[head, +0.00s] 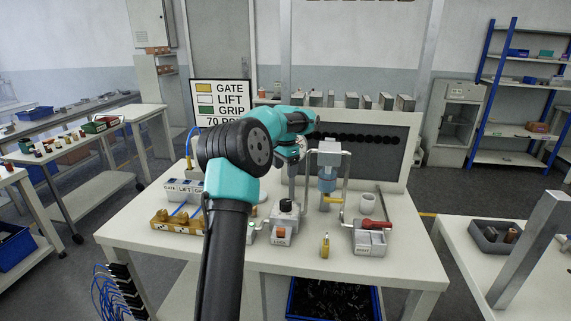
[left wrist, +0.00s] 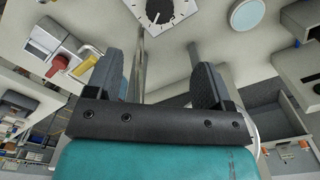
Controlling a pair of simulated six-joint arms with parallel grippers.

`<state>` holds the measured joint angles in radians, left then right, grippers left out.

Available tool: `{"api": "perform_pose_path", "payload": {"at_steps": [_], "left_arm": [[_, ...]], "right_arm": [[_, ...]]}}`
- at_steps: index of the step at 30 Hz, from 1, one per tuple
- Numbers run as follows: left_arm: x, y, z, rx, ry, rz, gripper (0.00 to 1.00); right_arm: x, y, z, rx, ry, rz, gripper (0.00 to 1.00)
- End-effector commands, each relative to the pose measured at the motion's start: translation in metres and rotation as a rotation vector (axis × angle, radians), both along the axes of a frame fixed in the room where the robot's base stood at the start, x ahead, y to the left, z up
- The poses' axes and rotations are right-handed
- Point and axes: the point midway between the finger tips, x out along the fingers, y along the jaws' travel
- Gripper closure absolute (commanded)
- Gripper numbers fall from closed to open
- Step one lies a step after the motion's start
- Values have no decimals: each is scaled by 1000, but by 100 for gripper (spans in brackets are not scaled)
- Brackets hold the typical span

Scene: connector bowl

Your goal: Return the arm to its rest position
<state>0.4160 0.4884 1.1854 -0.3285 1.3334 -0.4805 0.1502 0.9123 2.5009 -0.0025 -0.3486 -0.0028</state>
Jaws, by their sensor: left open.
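My left arm (head: 227,240), black and teal, reaches from the bottom of the head view over the white table and bends at a large elbow joint. Its wrist (head: 300,118) is above the table's middle, and the fingers are hard to make out there. In the left wrist view my left gripper (left wrist: 154,54) is open, its two dark fingers well apart. Nothing is clasped between them. A thin metal post shows behind the gap, and a white dial (left wrist: 159,11) with a black knob lies beyond. My right gripper is in neither view.
The white table (head: 130,232) holds a yellow block row (head: 176,222), a metal fixture with a blue-grey cylinder (head: 327,172), a white cup (head: 368,201) and a grey box with a red lever (head: 375,224). A dark panel (head: 362,140) stands behind. Another table (head: 470,255) stands at right.

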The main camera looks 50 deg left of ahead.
Motion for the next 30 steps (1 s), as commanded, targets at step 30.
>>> {"api": "perform_pose_path", "payload": {"at_steps": [30], "left_arm": [[38, -24, 83, 31, -258, -83, 25]], "right_arm": [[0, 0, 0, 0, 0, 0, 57]]}}
